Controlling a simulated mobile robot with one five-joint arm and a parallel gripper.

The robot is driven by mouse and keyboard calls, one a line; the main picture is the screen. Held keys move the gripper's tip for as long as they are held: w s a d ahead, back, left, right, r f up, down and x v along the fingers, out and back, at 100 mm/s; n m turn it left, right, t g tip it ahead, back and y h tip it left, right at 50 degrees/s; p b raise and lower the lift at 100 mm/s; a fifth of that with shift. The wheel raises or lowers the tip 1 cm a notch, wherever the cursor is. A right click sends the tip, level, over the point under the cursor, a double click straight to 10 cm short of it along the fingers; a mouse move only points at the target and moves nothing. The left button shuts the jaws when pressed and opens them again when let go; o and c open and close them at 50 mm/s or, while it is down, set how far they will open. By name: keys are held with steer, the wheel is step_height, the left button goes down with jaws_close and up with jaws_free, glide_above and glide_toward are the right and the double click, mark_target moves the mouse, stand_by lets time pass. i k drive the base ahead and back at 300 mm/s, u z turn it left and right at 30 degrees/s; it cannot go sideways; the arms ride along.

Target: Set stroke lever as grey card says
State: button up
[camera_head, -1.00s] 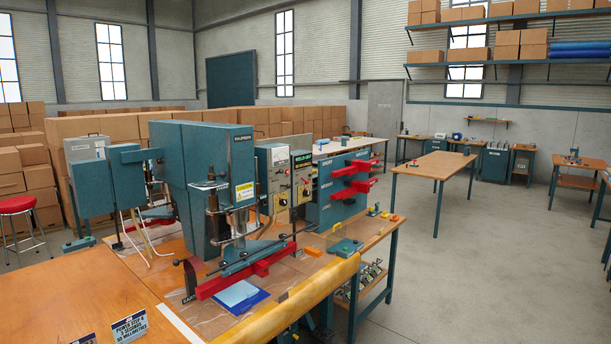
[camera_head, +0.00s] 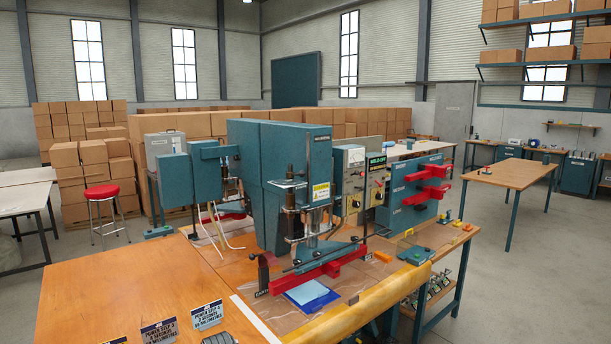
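A teal panel (camera_head: 399,199) with red lever arms (camera_head: 432,172) stands to the right of the welding machine (camera_head: 285,185). Its rows carry small white labels, too small to read with certainty. I cannot tell which red part is the stroke lever or how it is set. Printed cards stand at the bottom of the view: a right card (camera_head: 207,315) reads "Power step" with seconds and millimetres, and a left card (camera_head: 159,330) is similar. I cannot tell which is the grey card. My gripper is not in view.
A wooden table (camera_head: 110,290) fills the front left. A blue pad (camera_head: 312,297) lies before the machine's red bar. A yellow roll (camera_head: 370,305) lines the bench's front edge. A red stool (camera_head: 103,192) stands left. Open floor (camera_head: 520,285) lies to the right.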

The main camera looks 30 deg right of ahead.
mark_target(302, 173)
steer(key=z, duration=0.05)
steer(key=i, duration=0.95)
steer(key=u, duration=0.05)
